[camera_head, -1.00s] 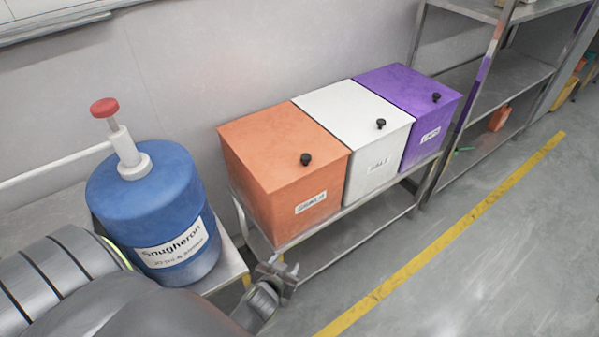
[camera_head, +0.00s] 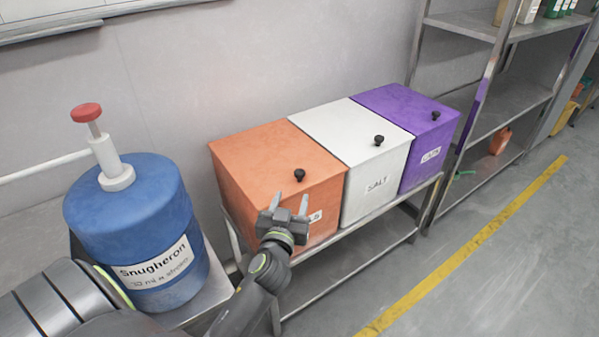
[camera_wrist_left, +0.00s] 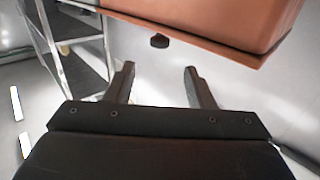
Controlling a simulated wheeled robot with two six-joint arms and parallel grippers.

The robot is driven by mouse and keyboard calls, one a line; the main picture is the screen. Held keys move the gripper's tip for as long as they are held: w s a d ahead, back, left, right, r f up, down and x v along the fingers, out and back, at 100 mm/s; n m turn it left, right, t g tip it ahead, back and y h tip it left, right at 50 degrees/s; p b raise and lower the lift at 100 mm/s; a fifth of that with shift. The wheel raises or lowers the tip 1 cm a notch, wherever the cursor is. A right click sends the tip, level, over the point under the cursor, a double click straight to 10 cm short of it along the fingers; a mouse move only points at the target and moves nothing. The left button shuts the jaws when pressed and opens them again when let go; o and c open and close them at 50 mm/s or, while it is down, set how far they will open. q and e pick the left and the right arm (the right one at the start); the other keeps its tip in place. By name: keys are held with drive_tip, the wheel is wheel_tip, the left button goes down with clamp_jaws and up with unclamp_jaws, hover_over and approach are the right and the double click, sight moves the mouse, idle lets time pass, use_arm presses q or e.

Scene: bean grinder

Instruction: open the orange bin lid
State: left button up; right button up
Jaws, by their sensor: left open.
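The orange bin (camera_head: 235,185) stands at the left end of a row of three bins on a metal stand. Its flat lid (camera_head: 265,155) is closed and has a black knob (camera_head: 299,175) near the front edge. My left gripper (camera_head: 289,202) is open and empty, in front of the bin just below the knob in the head view, and covers part of the label. In the left wrist view the open fingers (camera_wrist_left: 158,82) point toward the knob (camera_wrist_left: 160,41), with a gap between; the orange bin (camera_wrist_left: 215,20) fills the top. My right gripper is not in view.
A blue drum (camera_head: 130,220) with a red-topped pump (camera_head: 87,112) stands at left. A metal shelf (camera_head: 490,105) is at right. The floor beside the yellow line (camera_head: 470,245) is clear.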

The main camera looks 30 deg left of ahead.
sight(298, 176)
use_arm(q)
drive_tip(key=x, duration=1.1)
drive_tip(key=shift+w+p, duration=0.1)
drive_tip(key=shift+p, duration=0.2)
clamp_jaws()
